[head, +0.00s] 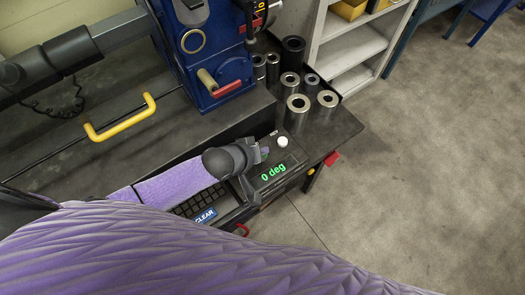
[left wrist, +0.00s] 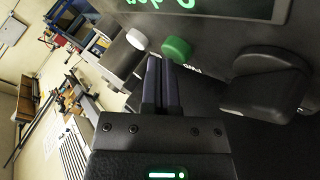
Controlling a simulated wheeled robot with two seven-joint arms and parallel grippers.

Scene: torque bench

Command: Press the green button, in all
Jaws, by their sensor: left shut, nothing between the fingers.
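The green button (left wrist: 177,50) is a round knob on the dark front panel in the left wrist view. My left gripper (head: 264,151) is shut and empty over the control box in the head view, where I cannot make out the green button. In the left wrist view the closed fingertips of the left gripper (left wrist: 161,60) are right beside the green button's lower left edge. I cannot tell whether they touch it. A white button (head: 283,141) is next to it and also shows in the left wrist view (left wrist: 136,39). My right gripper is not in view.
A display (head: 273,172) reads "0 deg" in green. A keypad (head: 196,202) with a blue CLEAR label (head: 205,216) lies left of it. Several metal sockets (head: 298,104) stand behind on the bench. A blue machine (head: 210,60) and yellow handle (head: 120,120) are at the back left.

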